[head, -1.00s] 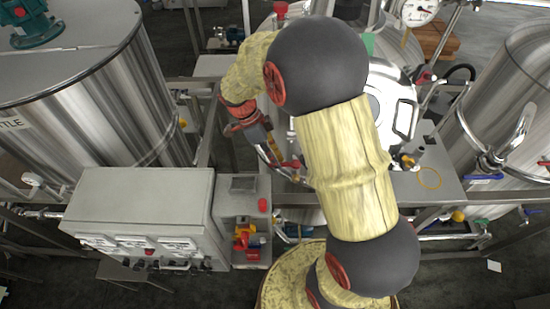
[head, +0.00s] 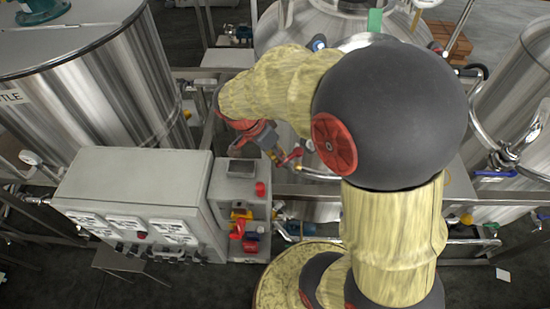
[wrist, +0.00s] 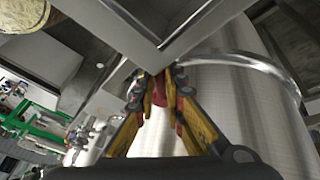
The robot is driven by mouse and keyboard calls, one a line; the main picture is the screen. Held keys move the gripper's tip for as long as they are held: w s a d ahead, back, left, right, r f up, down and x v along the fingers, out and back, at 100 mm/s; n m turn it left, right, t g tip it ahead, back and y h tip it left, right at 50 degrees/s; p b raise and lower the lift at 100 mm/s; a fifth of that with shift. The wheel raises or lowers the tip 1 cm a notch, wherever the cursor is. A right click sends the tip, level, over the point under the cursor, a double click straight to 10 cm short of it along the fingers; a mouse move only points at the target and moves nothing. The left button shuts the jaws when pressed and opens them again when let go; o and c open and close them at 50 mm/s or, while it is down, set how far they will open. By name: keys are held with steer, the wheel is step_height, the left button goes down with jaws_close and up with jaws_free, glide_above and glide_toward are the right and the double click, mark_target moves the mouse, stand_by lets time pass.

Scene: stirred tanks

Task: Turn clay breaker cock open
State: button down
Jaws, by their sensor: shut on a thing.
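My gripper (wrist: 162,86) shows in the wrist view with its yellow fingers converging on a small red-brown handle (wrist: 159,92), which I take for the clay breaker cock's. The handle lies below a grey metal frame corner and beside a shiny tank wall. In the head view my gripper (head: 277,152) reaches down by the middle tank, with the red handle (head: 291,156) at its tips. The fingers hide much of the cock, and its body and exact angle cannot be made out.
Steel tanks stand at left (head: 110,90) and right (head: 515,95). A curved pipe (wrist: 265,65) passes close to my gripper.

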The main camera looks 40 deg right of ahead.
steer(key=shift+s+r+n, duration=0.1)
steer(key=shift+s+n, duration=0.05)
steer(key=shift+n, duration=0.15)
steer(key=c, duration=1.9)
jaws_free()
steer(key=shift+o, duration=0.3)
steer(key=v, duration=1.2)
steer(key=shift+s, duration=0.1)
